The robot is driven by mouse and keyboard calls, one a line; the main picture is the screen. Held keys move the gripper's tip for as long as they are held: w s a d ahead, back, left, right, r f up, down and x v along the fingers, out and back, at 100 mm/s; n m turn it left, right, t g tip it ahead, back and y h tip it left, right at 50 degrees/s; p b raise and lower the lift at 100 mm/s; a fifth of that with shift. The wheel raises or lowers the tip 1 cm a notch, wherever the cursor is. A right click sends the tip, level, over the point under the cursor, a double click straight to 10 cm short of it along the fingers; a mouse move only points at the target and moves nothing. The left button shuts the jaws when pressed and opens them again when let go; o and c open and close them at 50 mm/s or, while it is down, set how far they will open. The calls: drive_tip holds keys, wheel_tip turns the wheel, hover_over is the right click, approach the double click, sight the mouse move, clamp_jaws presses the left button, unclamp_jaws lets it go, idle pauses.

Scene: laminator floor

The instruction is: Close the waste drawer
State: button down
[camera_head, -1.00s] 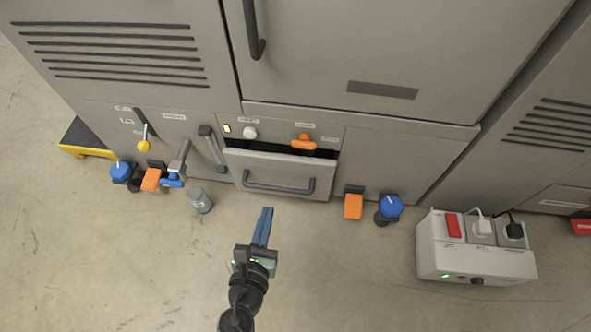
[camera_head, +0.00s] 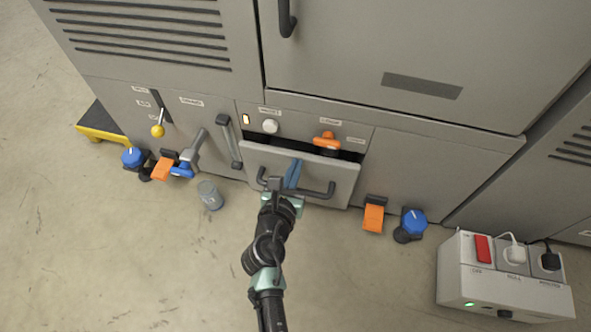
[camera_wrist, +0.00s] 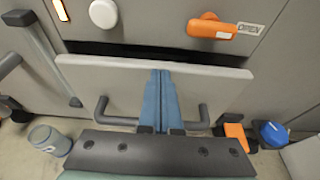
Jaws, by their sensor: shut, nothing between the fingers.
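The waste drawer (camera_head: 338,178) is a grey front panel with a dark bar handle, low in the machine. It stands partly open, with a dark gap along its top edge. In the wrist view the drawer front (camera_wrist: 220,85) fills the middle, with the handle (camera_wrist: 104,108) showing on both sides of my fingers. My gripper (camera_head: 293,174) is in front of the drawer, its blue fingers shut and empty. In the wrist view the fingertips (camera_wrist: 160,75) lie over the panel between the handle's ends. I cannot tell whether they touch it.
Above the drawer are a white knob (camera_head: 270,126) and an orange knob (camera_head: 327,141). A grey cup (camera_head: 210,196) stands on the floor to the left. An orange pedal (camera_head: 373,215), a blue knob (camera_head: 413,221) and a white socket box (camera_head: 505,275) are to the right.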

idle(0.3)
drive_tip(key=shift+w+d+r+p, duration=0.1)
drive_tip(key=shift+w+d+p, duration=0.2)
drive_tip(key=shift+w, duration=0.35)
drive_tip(key=shift+w+d, duration=0.15)
drive_tip(key=shift+w, duration=0.5)
drive_tip(key=shift+s, duration=0.1)
